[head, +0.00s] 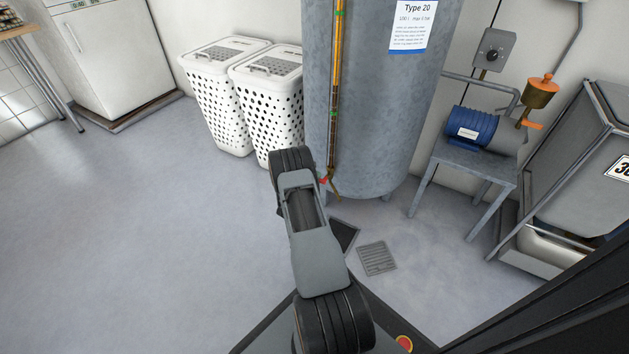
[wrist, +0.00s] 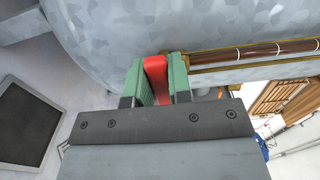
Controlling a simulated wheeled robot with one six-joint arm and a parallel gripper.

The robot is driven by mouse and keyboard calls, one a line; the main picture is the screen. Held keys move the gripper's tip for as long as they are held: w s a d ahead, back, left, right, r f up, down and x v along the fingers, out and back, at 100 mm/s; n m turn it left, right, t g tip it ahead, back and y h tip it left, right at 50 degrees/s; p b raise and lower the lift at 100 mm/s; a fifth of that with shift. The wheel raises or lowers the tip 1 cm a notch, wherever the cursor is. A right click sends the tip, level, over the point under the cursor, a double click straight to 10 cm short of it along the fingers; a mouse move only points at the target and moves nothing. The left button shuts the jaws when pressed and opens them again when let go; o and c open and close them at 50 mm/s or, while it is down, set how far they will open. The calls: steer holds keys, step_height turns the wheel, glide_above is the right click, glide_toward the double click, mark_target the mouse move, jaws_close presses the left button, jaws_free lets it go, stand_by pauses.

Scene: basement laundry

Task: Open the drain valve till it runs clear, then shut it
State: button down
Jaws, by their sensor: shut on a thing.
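The drain valve's red lever (wrist: 156,78) stands between the green-padded fingers of my gripper (wrist: 158,86) in the wrist view, and the gripper is shut on it. In the head view a bit of red (head: 324,181) shows at the foot of the tank, beside the brass outlet (head: 335,189). My arm hides the gripper there. The grey tank (head: 380,110) carries an upright gauge tube (head: 335,90) with brown content, which also shows in the wrist view (wrist: 260,54). No running water can be made out at the outlet.
A floor drain grate (head: 377,258) lies right of my arm. Two white laundry baskets (head: 215,105) stand left of the tank. A blue pump (head: 470,128) sits on a metal stand (head: 470,160) at right, near a grey cabinet (head: 580,150). The floor at left is clear.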

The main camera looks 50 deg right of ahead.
steer(key=shift+s+d+r, duration=0.1)
steer(key=shift+d, duration=0.05)
steer(key=c, duration=1.3)
jaws_free()
steer(key=shift+o, duration=1.3)
steer(key=shift+a, duration=0.25)
steer(key=p+v, duration=0.4)
steer(key=v, duration=0.9)
steer(key=shift+a, duration=0.3)
steer(key=shift+p, duration=0.3)
